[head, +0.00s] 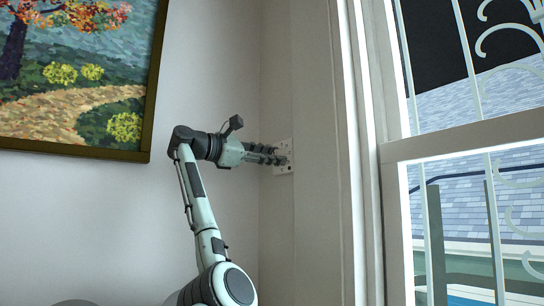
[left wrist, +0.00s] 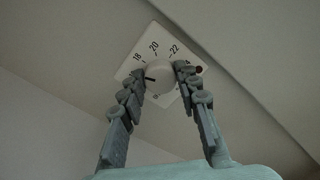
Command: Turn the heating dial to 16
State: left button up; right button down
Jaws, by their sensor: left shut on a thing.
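The heating dial is a round white knob (left wrist: 160,76) on a square white plate (left wrist: 149,45) on the wall. The plate also shows in the head view (head: 290,146). The figures 18, 20 and 22 show on it; 16 cannot be read, and the left finger covers part of that side. The knob's dark mark points left, a little past 18 on the side away from 20. My left gripper (head: 281,155) has its fingers on both sides of the knob and is shut on it; the left wrist view shows this too (left wrist: 160,70). My right gripper is not in view.
A framed painting (head: 75,75) hangs on the wall left of my left arm. A window (head: 465,140) with a white frame is at the right. The wall around the plate is bare.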

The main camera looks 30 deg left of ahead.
pick_arm(q)
jog(key=n, duration=0.3)
jog(key=shift+f+n, duration=0.1)
jog(key=shift+n, duration=0.4)
jog(key=o, duration=1.2)
jog(key=shift+c, duration=0.2)
jog(key=shift+a, duration=0.1)
jog(key=v, duration=1.2)
